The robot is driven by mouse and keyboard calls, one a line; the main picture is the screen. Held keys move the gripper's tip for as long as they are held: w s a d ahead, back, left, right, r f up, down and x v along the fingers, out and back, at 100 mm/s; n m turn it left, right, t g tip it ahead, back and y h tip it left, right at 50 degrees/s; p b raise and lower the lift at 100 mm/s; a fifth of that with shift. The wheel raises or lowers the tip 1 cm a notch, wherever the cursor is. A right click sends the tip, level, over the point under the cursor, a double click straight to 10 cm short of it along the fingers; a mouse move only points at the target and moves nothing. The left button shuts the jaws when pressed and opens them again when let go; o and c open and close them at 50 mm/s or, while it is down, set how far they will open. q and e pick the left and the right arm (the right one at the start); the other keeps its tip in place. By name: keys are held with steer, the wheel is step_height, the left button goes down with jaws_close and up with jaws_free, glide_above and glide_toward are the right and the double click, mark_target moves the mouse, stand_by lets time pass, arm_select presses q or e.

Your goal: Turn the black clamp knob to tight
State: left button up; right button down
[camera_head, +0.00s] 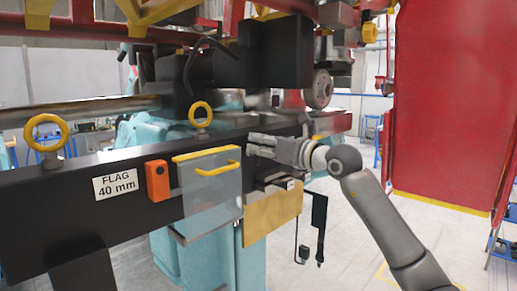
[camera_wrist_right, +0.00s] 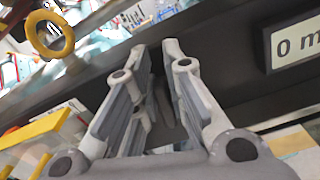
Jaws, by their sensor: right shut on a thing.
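My right gripper (camera_head: 256,145) reaches in from the right to the front face of the black beam (camera_head: 75,207), beside the clear cover. In the right wrist view its two fingers (camera_wrist_right: 160,55) are close together, tips against the dark beam face. A small dark shape (camera_wrist_right: 160,92) shows between the fingers; it fits the black clamp knob, but its outline and any tight mark are hidden by the fingers. In the head view the knob is hidden behind the gripper. My left gripper is in neither view.
A clear cover (camera_head: 212,190) with a yellow handle (camera_head: 217,169) stands just left of the gripper. An orange box (camera_head: 157,180) and a "FLAG 40 mm" plate (camera_head: 116,183) are further left. A tan panel (camera_head: 271,214) hangs below. A red panel (camera_head: 445,110) stands right.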

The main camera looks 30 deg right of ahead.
steer(key=shift+w+d+f+m, duration=0.1)
steer(key=shift+d+f+m, duration=0.3)
steer(key=shift+m, duration=2.15)
steer(key=shift+w+d+f+m, duration=0.15)
steer(key=shift+f+m, duration=0.3)
steer(key=shift+m, duration=2.05)
steer(key=shift+w+d+f+m, duration=0.1)
steer(key=shift+d+f+m, duration=0.3)
steer(key=shift+m, duration=2.15)
steer(key=shift+f, duration=0.1)
steer(key=c, duration=1.5)
jaws_free()
steer(key=v, duration=1.2)
